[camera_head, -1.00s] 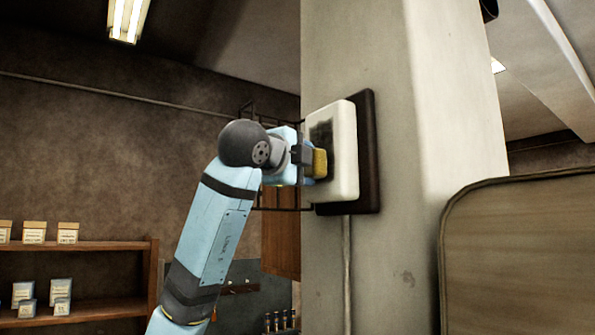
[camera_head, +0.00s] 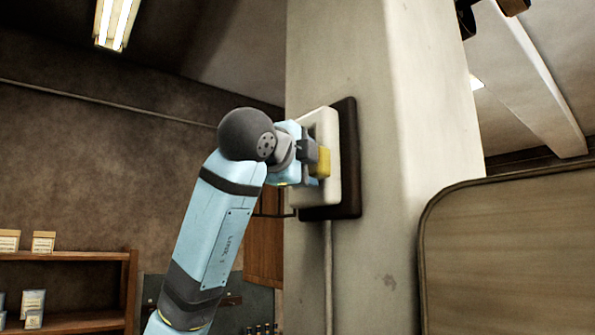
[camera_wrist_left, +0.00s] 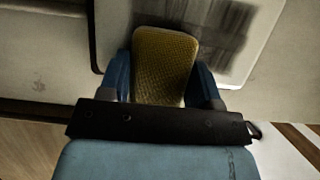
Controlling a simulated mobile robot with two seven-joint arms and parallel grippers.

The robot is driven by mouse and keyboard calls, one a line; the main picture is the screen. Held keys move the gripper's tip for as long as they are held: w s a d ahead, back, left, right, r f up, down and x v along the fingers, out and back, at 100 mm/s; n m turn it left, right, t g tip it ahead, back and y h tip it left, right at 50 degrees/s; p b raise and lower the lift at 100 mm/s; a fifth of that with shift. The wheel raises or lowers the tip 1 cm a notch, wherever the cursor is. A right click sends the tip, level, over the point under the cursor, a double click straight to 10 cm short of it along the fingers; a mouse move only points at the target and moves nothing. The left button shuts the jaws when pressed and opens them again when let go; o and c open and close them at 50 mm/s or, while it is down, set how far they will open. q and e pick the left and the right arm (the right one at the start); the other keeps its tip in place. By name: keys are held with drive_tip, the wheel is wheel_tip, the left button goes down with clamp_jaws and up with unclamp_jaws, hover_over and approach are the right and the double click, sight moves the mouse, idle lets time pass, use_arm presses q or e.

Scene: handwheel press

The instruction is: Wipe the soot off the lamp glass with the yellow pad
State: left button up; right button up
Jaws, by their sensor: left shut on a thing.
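The lamp glass (camera_head: 326,192) is a pale, upright rounded panel on a dark backing plate (camera_head: 347,165) on the pillar. In the left wrist view the glass (camera_wrist_left: 262,50) carries a streaky grey-black soot patch (camera_wrist_left: 220,35) to the right of the pad. My left gripper (camera_head: 312,160) is shut on the yellow pad (camera_head: 323,162), which also shows between the blue fingers in the left wrist view (camera_wrist_left: 163,65). The pad is against or very close to the glass; contact cannot be told. The gripper and pad hide part of the glass. My right gripper is not in view.
The lamp hangs on a broad pale pillar (camera_head: 385,130), with a conduit (camera_head: 328,270) below it. A large framed panel (camera_head: 510,255) stands at the right. A wooden shelf (camera_head: 70,256) with small boxes is at the lower left. The space left of the pillar is open.

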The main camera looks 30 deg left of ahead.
use_arm(q)
drive_tip(key=shift+s+d+r, duration=0.15)
drive_tip(key=shift+d, duration=0.25)
drive_tip(key=shift+a+r+p, duration=0.1)
drive_tip(key=shift+r+p, duration=0.6)
drive_tip(key=shift+r, duration=0.5)
drive_tip(key=shift+w+a+f+b, duration=0.1)
drive_tip(key=shift+w+a+b, duration=0.2)
drive_tip(key=shift+a, duration=0.3)
drive_tip(key=shift+w+a+b, duration=0.6)
drive_tip(key=shift+w+a, duration=0.95)
drive_tip(key=shift+a, duration=2.25)
drive_tip(key=shift+s+d+r, duration=0.35)
drive_tip(key=shift+d+r, duration=0.05)
drive_tip(key=shift+d, duration=0.45)
drive_tip(key=shift+s+d+r, duration=0.35)
drive_tip(key=shift+d+r, duration=0.05)
drive_tip(key=shift+d, duration=0.45)
drive_tip(key=shift+s+d+r, duration=0.35)
drive_tip(key=shift+d+r, duration=0.05)
drive_tip(key=shift+d, duration=0.45)
drive_tip(key=shift+s+d+r, duration=0.15)
drive_tip(key=shift+s+d, duration=0.1)
drive_tip(key=shift+d, duration=0.35)
drive_tip(key=shift+s+d+b, duration=0.25)
drive_tip(key=shift+d+b, duration=0.25)
drive_tip(key=shift+d, duration=0.15)
drive_tip(key=shift+s+d, duration=0.3)
drive_tip(key=shift+d, duration=0.4)
